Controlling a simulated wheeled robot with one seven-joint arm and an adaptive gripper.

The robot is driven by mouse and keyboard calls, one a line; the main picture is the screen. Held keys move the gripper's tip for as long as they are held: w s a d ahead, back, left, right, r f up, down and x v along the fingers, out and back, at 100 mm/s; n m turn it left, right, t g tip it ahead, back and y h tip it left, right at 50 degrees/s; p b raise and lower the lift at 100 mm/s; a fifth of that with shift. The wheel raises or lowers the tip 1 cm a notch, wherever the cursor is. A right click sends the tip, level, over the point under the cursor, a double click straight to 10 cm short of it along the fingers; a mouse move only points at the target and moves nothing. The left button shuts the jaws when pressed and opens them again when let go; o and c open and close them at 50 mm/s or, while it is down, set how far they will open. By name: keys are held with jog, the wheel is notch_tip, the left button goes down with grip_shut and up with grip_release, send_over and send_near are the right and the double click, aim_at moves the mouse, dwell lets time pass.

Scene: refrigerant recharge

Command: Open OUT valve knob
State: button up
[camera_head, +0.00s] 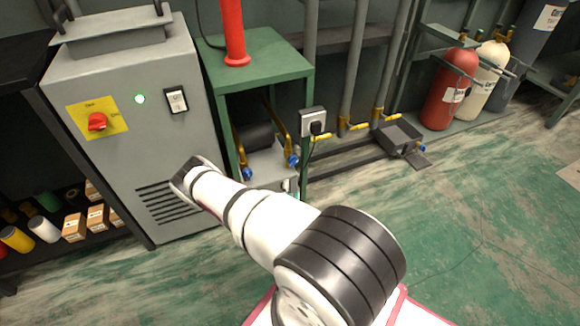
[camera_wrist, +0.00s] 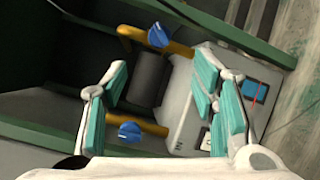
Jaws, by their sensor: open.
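Two blue valve knobs sit on yellow pipes under the green bench. In the head view one is at the left (camera_head: 248,173) and one at the right (camera_head: 292,161). In the wrist view one knob (camera_wrist: 158,35) is at the top, beyond the fingertips, and the other knob (camera_wrist: 130,131) is lower, between the fingers.
A dark cylinder (camera_wrist: 148,78) and a pale machine body (camera_wrist: 186,110) lie between the pipes. The green bench (camera_head: 262,52) frames them closely. A grey cabinet (camera_head: 140,180) with a red knob (camera_head: 97,122) stands left. Open floor (camera_head: 470,220) lies right.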

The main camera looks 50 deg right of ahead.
aim_at(292, 163)
jog(key=b+x, duration=0.4)
jog(key=x, duration=0.9)
jog(key=shift+w+d+r, duration=0.1)
jog(key=shift+w+d, duration=0.1)
jog(key=shift+d, duration=0.05)
jog(key=c, duration=1.1)
